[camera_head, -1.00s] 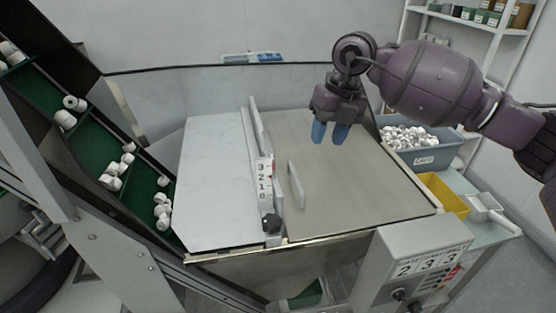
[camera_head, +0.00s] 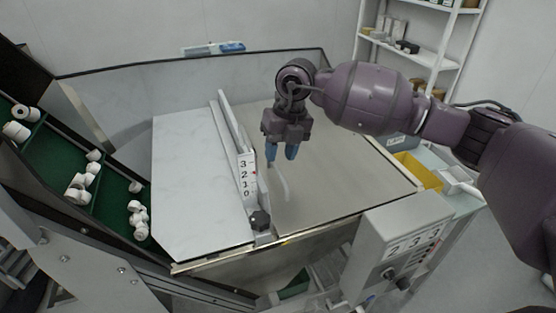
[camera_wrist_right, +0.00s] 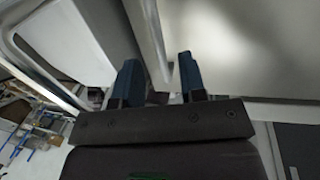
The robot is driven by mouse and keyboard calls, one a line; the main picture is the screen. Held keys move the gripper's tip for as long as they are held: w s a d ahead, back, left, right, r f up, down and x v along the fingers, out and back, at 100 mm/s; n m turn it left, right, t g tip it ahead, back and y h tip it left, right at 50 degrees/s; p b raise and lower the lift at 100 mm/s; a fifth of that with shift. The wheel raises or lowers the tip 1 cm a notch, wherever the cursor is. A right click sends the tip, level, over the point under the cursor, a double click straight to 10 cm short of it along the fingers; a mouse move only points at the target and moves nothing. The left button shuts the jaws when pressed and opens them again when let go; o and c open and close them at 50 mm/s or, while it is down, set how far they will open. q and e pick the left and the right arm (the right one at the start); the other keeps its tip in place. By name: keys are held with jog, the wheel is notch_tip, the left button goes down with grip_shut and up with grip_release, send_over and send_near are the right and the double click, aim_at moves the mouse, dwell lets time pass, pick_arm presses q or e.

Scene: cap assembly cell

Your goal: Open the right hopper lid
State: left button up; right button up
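The right hopper lid (camera_head: 330,180) is a flat grey-beige panel and lies closed. Its upright pale handle (camera_head: 282,188) stands near the lid's left edge. My right gripper (camera_head: 281,154) is open, its blue fingers pointing down at the handle's far end. In the right wrist view, the handle (camera_wrist_right: 148,45) runs up between the two separated fingers of my gripper (camera_wrist_right: 159,75); whether they touch it I cannot tell. The handle's far end is partly hidden by the fingers in the head view. My left gripper is not in view.
A white left lid (camera_head: 195,185) lies beside it, past a divider (camera_head: 232,135) with a number scale and black knob (camera_head: 260,219). A control box (camera_head: 395,245) stands at the front right. A green conveyor (camera_head: 60,160) with white caps is at left, a yellow bin (camera_head: 418,170) at right.

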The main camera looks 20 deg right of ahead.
jog(key=shift+a+f, duration=0.15)
jog(key=shift+f, duration=0.55)
jog(key=shift+a+f, duration=0.15)
jog(key=shift+f, duration=0.55)
grip_shut()
